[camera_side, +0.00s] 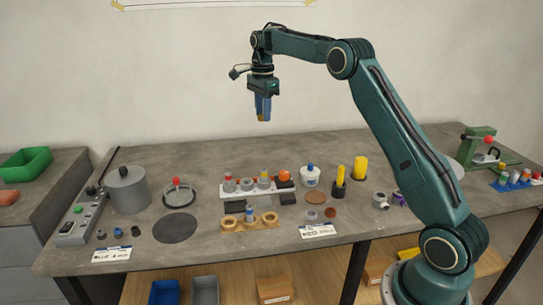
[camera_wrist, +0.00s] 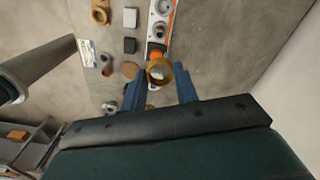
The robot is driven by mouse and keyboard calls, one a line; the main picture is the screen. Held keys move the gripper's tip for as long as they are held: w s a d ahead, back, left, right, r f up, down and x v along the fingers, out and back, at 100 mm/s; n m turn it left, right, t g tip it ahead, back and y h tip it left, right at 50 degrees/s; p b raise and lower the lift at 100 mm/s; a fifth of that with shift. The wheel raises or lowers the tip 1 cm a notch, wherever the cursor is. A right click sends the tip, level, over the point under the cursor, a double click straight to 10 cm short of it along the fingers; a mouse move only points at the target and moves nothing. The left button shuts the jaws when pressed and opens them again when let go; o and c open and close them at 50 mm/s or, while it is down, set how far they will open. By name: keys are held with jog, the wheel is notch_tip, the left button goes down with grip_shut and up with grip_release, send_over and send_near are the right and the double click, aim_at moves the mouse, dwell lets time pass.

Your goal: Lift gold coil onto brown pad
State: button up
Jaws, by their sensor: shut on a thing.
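My gripper (camera_side: 263,112) is high above the bench, its blue fingers shut on the gold coil (camera_wrist: 159,72). In the wrist view the coil is a gold ring between the fingertips, seen nearly end-on; in the side view only a small gold bit (camera_side: 261,118) shows between them. The brown pad (camera_side: 316,197) looks like a flat round disc lying on the bench, well below and to the right of my gripper in the side view. It also shows in the wrist view (camera_wrist: 130,70), left of the coil. The coil is in the air, apart from the pad.
A smaller reddish-brown disc (camera_side: 330,212) lies beside the pad. A white tub (camera_side: 311,177), a black cup with a yellow rod (camera_side: 339,182), a white rack (camera_side: 257,189) and a wooden holder with rings (camera_side: 250,223) stand around it. The air around my gripper is clear.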

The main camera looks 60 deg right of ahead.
jog(key=shift+r, duration=1.2)
jog(key=s+d+f, duration=0.1)
jog(key=s+f, duration=0.4)
jog(key=f, duration=0.2)
jog(key=s+d+f, duration=0.2)
jog(key=s+f, duration=0.4)
jog(key=f, duration=0.1)
jog(key=s+d+f, duration=0.2)
jog(key=s+f, duration=0.4)
jog(key=f, duration=0.1)
jog(key=shift+s+d+f, duration=0.15)
jog(key=shift+f, duration=0.05)
jog(key=shift+f, duration=0.15)
jog(key=shift+f, duration=2.35)
